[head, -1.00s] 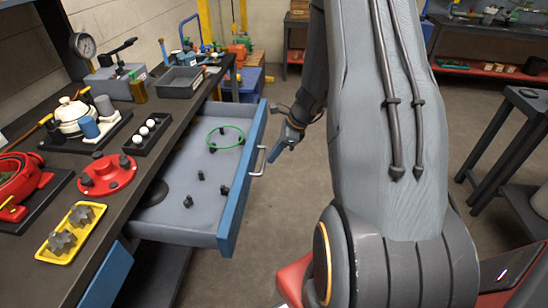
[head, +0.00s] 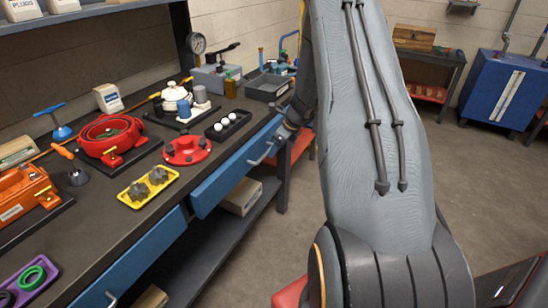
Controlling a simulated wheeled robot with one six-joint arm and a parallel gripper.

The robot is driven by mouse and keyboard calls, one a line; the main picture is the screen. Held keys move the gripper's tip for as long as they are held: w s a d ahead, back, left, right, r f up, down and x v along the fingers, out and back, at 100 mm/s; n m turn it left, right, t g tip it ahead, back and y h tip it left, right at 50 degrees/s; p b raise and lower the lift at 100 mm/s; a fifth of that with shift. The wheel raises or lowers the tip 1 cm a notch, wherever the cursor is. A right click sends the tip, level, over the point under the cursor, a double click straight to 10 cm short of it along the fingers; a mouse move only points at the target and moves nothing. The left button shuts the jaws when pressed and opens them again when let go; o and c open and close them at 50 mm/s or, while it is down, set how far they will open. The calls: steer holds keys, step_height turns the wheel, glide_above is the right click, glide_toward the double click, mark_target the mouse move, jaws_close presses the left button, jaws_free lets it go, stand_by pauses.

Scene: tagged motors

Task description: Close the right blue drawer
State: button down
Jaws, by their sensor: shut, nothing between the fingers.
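The right blue drawer (head: 228,176) is in the table's front at the centre of the head view. Its interior does not show now, and its front lies close to the table's front. I cannot tell whether a small gap is left. Its metal handle (head: 262,155) faces the aisle. My gripper (head: 284,133) is shut and empty at the drawer's far right end, beyond the handle. It is close to the front, but I cannot tell whether it touches. My arm hides part of the area behind it.
The left blue drawer (head: 135,258) sits in the table's front, nearer to me. The dark tabletop (head: 105,205) bears a yellow tray (head: 133,195), a red flange (head: 187,150) and other parts. A lower shelf (head: 215,245) holds boxes. The floor (head: 475,190) on the right is clear.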

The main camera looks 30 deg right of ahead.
steer(key=shift+w+a, duration=0.3)
steer(key=shift+w, duration=0.25)
steer(key=shift+w+a, duration=0.3)
steer(key=shift+w, duration=0.25)
steer(key=shift+w+a+r, duration=0.1)
steer(key=shift+s, duration=0.2)
steer(key=s+d+r+b, duration=0.2)
steer(key=s+d+r, duration=0.3)
steer(key=s+r, duration=0.25)
steer(key=s+a+r+n+g, duration=0.15)
steer(key=s+a+n, duration=0.25)
steer(key=a+n, duration=0.4)
steer(key=s+a+r+n+g, duration=0.1)
steer(key=s+a+r+n, duration=0.3)
steer(key=a, duration=0.6)
steer(key=s+a+n+h, duration=0.1)
steer(key=s+a+n, duration=0.4)
steer(key=s+n, duration=0.2)
steer(key=s+a+n+g+h, duration=0.1)
steer(key=s+a+n, duration=0.5)
steer(key=n, duration=0.5)
steer(key=shift+s+a+r+h, duration=0.2)
steer(key=shift+s+r+h, duration=0.1)
steer(key=shift+s, duration=0.85)
